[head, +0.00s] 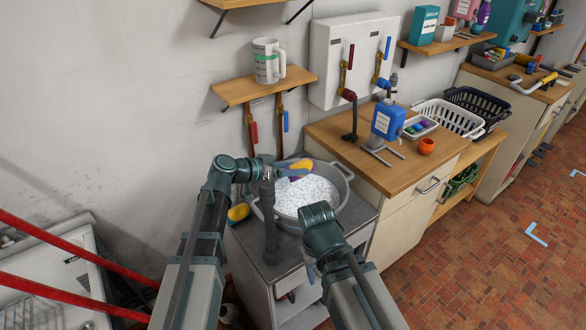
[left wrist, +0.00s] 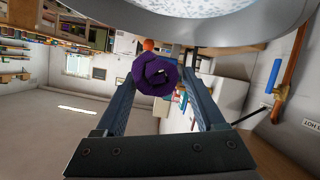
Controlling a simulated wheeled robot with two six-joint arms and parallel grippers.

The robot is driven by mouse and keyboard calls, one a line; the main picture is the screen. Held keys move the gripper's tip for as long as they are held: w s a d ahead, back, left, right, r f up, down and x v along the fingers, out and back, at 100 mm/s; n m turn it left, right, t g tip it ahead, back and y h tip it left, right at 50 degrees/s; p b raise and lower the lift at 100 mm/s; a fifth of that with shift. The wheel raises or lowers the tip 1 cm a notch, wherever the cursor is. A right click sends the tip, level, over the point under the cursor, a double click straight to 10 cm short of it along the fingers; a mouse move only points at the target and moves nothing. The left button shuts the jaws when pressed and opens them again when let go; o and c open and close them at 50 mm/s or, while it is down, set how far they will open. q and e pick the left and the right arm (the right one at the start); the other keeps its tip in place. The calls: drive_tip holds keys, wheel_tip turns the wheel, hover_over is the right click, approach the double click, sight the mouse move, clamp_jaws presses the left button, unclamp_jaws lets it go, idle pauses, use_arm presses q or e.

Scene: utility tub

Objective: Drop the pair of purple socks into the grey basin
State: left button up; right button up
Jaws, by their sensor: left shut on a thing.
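The pair of purple socks (left wrist: 150,72) is a rolled bundle between the two fingers of my left gripper (left wrist: 155,85) in the left wrist view. The gripper is shut on it. In the head view only a little purple of the socks (head: 296,178) shows, at the back left of the basin. The grey basin (head: 346,190) is round, holds white speckled suds and stands on a grey stand. Its rim (left wrist: 225,42) also crosses the top of the left wrist view. My right gripper (head: 310,272) hangs low in front of the basin; its fingers are mostly hidden.
A yellow-and-blue object (head: 300,165) shows by the basin's back rim, and another yellow object (head: 238,212) lies left of it. A wooden counter (head: 420,150) with a blue jug (head: 387,120) stands to the right. A shelf (head: 240,90) with a white pitcher (head: 268,62) hangs above.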

use_arm(q)
drive_tip(key=shift+f, duration=0.5)
use_arm(e)
drive_tip(key=shift+f, duration=0.5)
use_arm(q)
drive_tip(key=shift+r, duration=0.1)
drive_tip(key=o, duration=1.3)
drive_tip(key=shift+p+v, duration=2.4)
drive_tip(key=shift+v, duration=4.55)
use_arm(e)
drive_tip(key=shift+r, duration=2.55)
use_arm(q)
drive_tip(key=shift+s, duration=0.1)
